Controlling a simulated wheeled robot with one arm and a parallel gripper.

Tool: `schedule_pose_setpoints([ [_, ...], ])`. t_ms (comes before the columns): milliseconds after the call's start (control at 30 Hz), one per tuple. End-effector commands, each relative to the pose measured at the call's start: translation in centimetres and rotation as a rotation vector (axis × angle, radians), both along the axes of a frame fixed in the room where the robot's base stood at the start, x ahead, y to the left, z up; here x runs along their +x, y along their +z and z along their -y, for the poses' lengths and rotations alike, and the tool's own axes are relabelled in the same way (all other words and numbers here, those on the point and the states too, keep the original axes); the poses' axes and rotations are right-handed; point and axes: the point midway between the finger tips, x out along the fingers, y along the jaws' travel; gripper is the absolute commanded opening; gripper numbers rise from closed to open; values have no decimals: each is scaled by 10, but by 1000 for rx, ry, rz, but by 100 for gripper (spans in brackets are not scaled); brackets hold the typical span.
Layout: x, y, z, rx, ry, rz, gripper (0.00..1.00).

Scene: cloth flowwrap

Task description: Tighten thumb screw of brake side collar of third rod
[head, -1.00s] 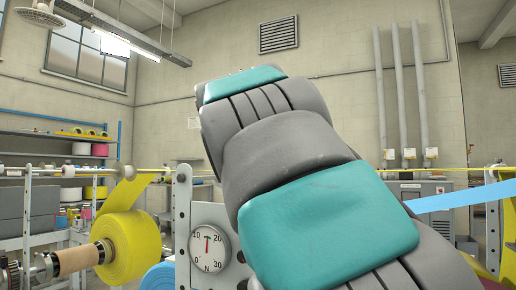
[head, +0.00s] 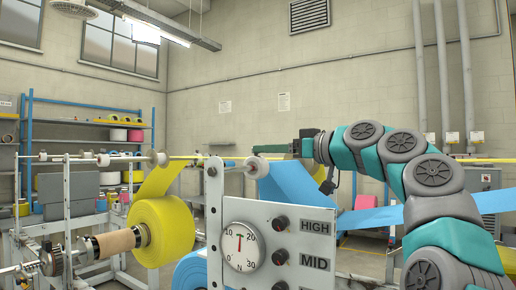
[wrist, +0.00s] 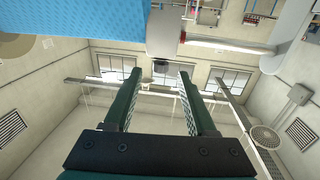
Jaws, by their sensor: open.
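My gripper (head: 262,149) reaches left from the arm, above the dial plate and beside the blue web's upper roller. In the wrist view its two green fingers (wrist: 160,76) are apart with nothing between them. A pale collar (wrist: 163,35) on a rod lies just beyond the fingertips, at the blue web's edge. A small dark knob, seemingly its thumb screw (wrist: 160,68), sticks out toward the gap between the fingertips. I cannot tell whether the fingers touch it. In the head view a pale round end (head: 256,166) shows below the gripper. The third rod cannot be identified for certain.
A blue web (head: 300,198) and a yellow roll (head: 162,233) are close to the machine frame. A plate with a dial (head: 243,246) and HIGH and MID knobs stands in front. Shelves (head: 90,140) are at the back left. Free air lies above the machine.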

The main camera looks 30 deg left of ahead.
Motion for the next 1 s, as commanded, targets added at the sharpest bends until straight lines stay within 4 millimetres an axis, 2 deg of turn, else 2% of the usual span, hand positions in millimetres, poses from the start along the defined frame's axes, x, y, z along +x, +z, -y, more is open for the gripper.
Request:
schedule_pose_setpoints([
  [167,1,2,-11,1,3,2,56],
  [600,13,4,-69,0,0,3,56],
  [933,14,1,-75,3,0,3,56],
  [1000,14,1,-75,2,0,2,49],
])
